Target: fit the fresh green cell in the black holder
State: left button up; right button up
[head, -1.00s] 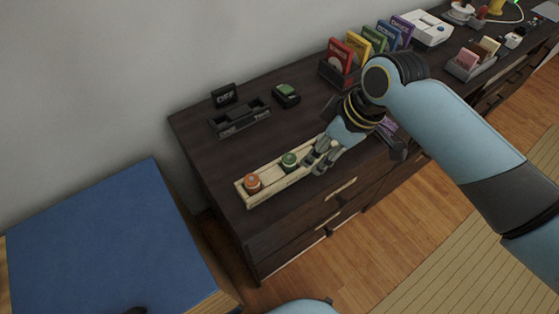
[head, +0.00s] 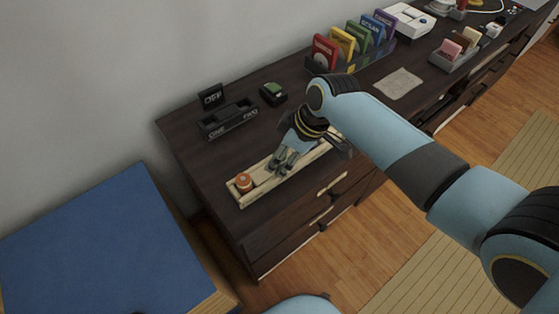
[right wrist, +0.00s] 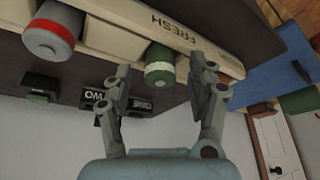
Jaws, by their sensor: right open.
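The green cell (right wrist: 160,66) stands in the pale tray marked FRESH (right wrist: 215,52), in the right wrist view. My right gripper (right wrist: 164,85) is open, with its fingertips on either side of the green cell. In the head view my right gripper (head: 279,166) is over the middle of the tray (head: 245,202) and hides the green cell. An orange cell (head: 243,182) sits at the tray's near left end. The black holder (head: 228,121), labelled ONE and TWO, lies behind the tray; its slots look empty. My left gripper is not in view.
A grey cell with a red band (right wrist: 50,31) is beside the green one. A black sign (head: 211,97) and a small green-topped device (head: 273,94) stand near the holder. Coloured cases (head: 355,40) stand farther right. A blue-topped box (head: 95,235) is left of the dresser.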

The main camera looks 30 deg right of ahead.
grip_shut()
dwell(0.4)
jog(key=shift+r, duration=0.1)
